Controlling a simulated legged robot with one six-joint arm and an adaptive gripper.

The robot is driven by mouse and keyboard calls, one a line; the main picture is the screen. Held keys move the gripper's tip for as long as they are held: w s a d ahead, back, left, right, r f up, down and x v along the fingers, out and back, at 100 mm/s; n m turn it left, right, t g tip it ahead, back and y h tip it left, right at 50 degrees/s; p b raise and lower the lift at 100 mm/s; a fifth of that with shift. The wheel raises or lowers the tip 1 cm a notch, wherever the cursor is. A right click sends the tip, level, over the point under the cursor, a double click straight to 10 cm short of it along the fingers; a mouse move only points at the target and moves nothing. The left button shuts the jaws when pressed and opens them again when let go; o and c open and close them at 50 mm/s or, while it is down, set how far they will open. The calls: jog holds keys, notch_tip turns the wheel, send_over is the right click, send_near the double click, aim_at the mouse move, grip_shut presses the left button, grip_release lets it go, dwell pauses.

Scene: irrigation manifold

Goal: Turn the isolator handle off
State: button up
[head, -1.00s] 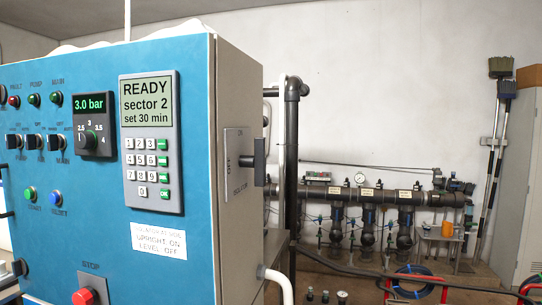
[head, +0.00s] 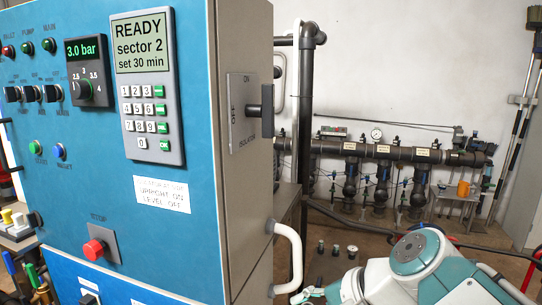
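The isolator handle (head: 267,111) is a black bar on a grey plate (head: 242,113) on the right side face of the blue control cabinet (head: 105,225). The bar stands upright. The plate reads ON at its top, OFF at its left and ISOLATOR below. A white label (head: 162,194) on the cabinet front says upright is on and level is off. My white and teal arm shows at the bottom right, below and right of the handle and apart from it.
A white curved grab handle (head: 290,255) sticks out low on the cabinet's side. A dark vertical pipe (head: 306,110) stands behind it. The display (head: 143,42) reads READY. A red stop button (head: 94,250) is on the front. The manifold (head: 380,153) runs along the back wall.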

jog(key=w+a+r+m+t+y, duration=0.1)
jog(key=w+a+r+m+y, duration=0.1)
jog(key=w+r+m+y, duration=0.85)
jog(key=w+d+r+m+t+y, duration=0.1)
jog(key=w+d+r+t+y, duration=0.25)
jog(key=r, duration=1.05)
notch_tip(320, 180, up, 4)
jog(key=f+g, duration=0.1)
jog(key=g, duration=0.1)
send_over(268, 137)
jog(key=w, duration=0.1)
jog(key=shift+r+t+h, duration=0.25)
jog(key=shift+h, duration=0.15)
grip_shut()
